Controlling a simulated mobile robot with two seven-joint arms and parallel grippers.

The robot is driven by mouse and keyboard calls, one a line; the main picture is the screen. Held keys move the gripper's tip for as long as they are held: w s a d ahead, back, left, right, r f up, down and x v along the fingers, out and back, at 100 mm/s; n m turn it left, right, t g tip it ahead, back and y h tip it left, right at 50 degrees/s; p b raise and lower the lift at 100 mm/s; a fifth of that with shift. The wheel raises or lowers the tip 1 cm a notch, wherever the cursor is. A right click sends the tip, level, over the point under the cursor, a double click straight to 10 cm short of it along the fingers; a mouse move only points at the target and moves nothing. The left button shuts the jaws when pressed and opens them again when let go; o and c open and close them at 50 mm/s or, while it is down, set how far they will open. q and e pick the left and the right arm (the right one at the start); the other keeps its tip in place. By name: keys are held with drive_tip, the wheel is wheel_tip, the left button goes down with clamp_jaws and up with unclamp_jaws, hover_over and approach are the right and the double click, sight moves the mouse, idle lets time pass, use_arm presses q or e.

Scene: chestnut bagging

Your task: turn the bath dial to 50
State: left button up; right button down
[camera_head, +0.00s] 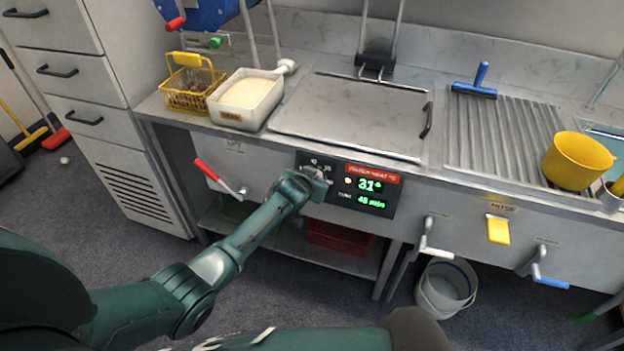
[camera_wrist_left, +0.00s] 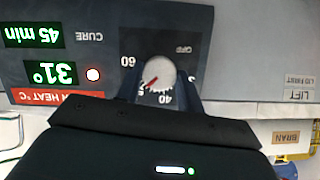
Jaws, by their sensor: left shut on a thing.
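The bath dial (camera_wrist_left: 160,73) is a pale round knob with a red pointer line on a dark scale plate. In the left wrist view, which is upside down, the pointer slants to the lower left, between the 40 and 60 marks. A label there is partly hidden; a digit like 5 shows. My left gripper (camera_wrist_left: 163,86) is shut on the dial, one finger on each side. In the head view my left gripper (camera_head: 317,182) is at the left end of the control panel (camera_head: 385,212) and covers most of the dial. My right gripper is not in view.
The panel display (camera_head: 370,185) reads 31° and 45 min, with a lit lamp beside it. A red-handled lever (camera_head: 208,171) is left of the panel. A lid (camera_head: 350,115) lies above.

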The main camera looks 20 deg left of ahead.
use_arm(q)
drive_tip(key=o, duration=1)
drive_tip(key=p+v, duration=0.2)
drive_tip(key=v, duration=1.1)
drive_tip(key=shift+s, duration=0.15)
drive_tip(key=s+d+f+h, duration=0.1)
drive_tip(key=s+f, duration=0.2)
drive_tip(key=s, duration=0.9)
drive_tip(key=s+d+f+g+h, duration=0.1)
drive_tip(key=s+f, duration=0.3)
drive_tip(key=s, duration=0.8)
drive_tip(key=shift+d+m+h, duration=0.3)
drive_tip(key=shift+d, duration=0.25)
